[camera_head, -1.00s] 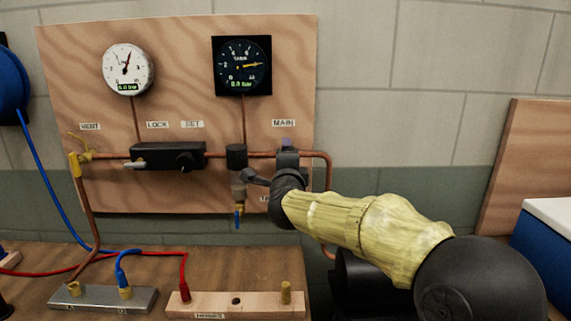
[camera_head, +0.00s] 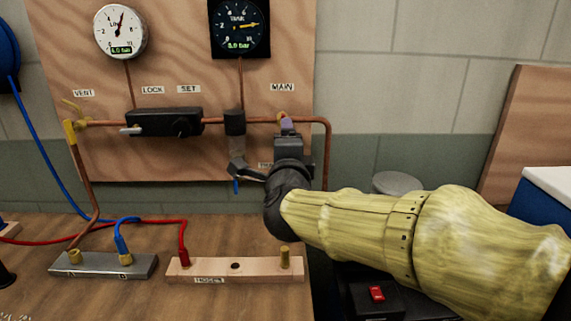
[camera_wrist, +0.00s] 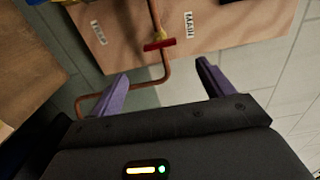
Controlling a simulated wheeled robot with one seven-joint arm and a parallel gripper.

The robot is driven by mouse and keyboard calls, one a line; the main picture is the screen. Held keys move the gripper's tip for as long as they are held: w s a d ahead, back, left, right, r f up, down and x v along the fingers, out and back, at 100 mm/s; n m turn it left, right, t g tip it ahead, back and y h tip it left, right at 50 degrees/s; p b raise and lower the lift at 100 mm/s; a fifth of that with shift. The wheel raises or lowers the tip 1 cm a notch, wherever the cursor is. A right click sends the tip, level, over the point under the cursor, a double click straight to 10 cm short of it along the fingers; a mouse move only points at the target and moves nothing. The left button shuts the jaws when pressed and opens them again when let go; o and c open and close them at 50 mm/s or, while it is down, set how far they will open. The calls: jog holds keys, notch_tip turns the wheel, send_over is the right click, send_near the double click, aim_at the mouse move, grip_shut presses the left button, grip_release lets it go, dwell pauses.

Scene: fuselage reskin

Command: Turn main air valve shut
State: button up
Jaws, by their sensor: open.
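The main air valve shows in the wrist view as a red handle (camera_wrist: 158,44) on a brass body, set on a copper pipe (camera_wrist: 165,75). The handle lies across the pipe, beside the MAIN label (camera_wrist: 188,25). In the head view, a bit of brass (camera_head: 282,115) shows under the MAIN label (camera_head: 282,87), and my gripper (camera_head: 287,124) hides the rest. In the wrist view my gripper (camera_wrist: 162,69) is open, with purple fingers apart and nothing between them. The handle appears just beyond the gap between the fingertips, not touching them.
The wooden panel carries a white line gauge (camera_head: 120,31), a black tank gauge (camera_head: 239,27), a black regulator (camera_head: 164,122) and a yellow vent valve (camera_head: 76,125). Hoses and fitting blocks (camera_head: 235,269) lie on the bench below. A blue box (camera_head: 545,215) stands at right.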

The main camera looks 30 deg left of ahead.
jog(key=v, duration=0.5)
jog(key=shift+s, duration=0.2)
jog(key=shift+w, duration=0.15)
